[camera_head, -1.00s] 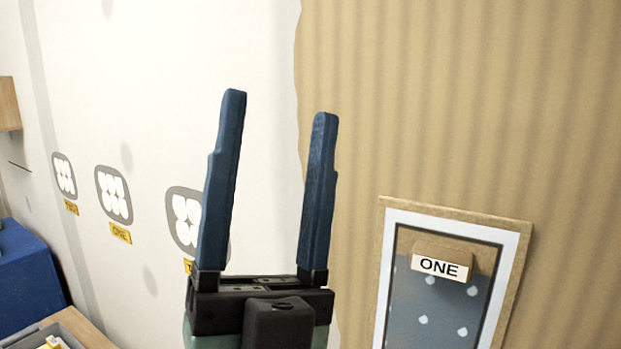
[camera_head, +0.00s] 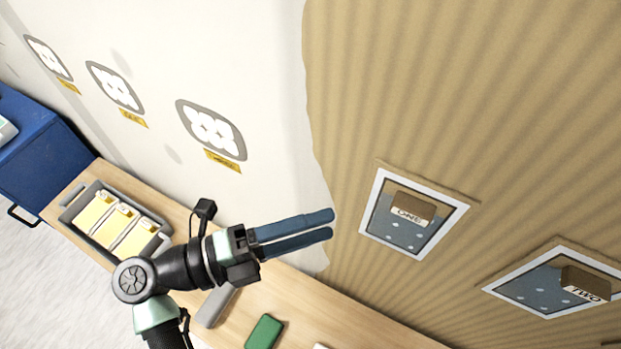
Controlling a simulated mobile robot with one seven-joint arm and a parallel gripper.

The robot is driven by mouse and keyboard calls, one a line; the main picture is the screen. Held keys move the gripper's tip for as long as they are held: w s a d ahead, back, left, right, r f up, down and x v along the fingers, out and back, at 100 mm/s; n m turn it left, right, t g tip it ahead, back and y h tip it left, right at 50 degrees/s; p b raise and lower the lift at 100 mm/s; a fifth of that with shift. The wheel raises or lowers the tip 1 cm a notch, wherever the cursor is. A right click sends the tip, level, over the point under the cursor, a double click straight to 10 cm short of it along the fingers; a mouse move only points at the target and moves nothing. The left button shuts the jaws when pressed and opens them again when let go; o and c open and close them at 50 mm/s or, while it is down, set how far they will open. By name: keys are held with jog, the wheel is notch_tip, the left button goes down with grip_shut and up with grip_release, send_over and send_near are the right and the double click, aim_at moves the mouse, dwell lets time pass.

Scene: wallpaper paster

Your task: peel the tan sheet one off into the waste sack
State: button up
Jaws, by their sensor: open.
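The patch labelled ONE (camera_head: 393,233) is on the tan ribbed wall covering right of centre. It has a tan edge, a white border, a blue-grey face with pale drops, and a brown tab (camera_head: 412,206) bearing the word ONE. My gripper (camera_head: 331,226) points right, its two blue fingers open with a narrow gap between them and nothing held. In the picture its tips are just left of patch ONE; I cannot tell how far from the wall they are. No waste sack shows.
A similar patch TWO (camera_head: 540,287) is at the lower right. A wooden bench (camera_head: 180,210) runs below the wall, with a grey tray (camera_head: 162,238) of yellow-white packs and a green block (camera_head: 264,332). A blue cabinet (camera_head: 40,160) stands left. White wall markings sit upper left.

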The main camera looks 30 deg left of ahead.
aim_at(398, 212)
jog(key=p+x, duration=0.1)
jog(key=x, duration=0.2)
jog(key=p+x, duration=0.1)
jog(key=x, duration=0.3)
jog(key=p+x, duration=0.2)
jog(key=x, duration=0.1)
jog(key=shift+d+f, duration=0.3)
jog(key=shift+d, duration=0.3)
jog(key=shift+x, duration=0.85)
jog(key=shift+f, duration=0.2)
grip_shut()
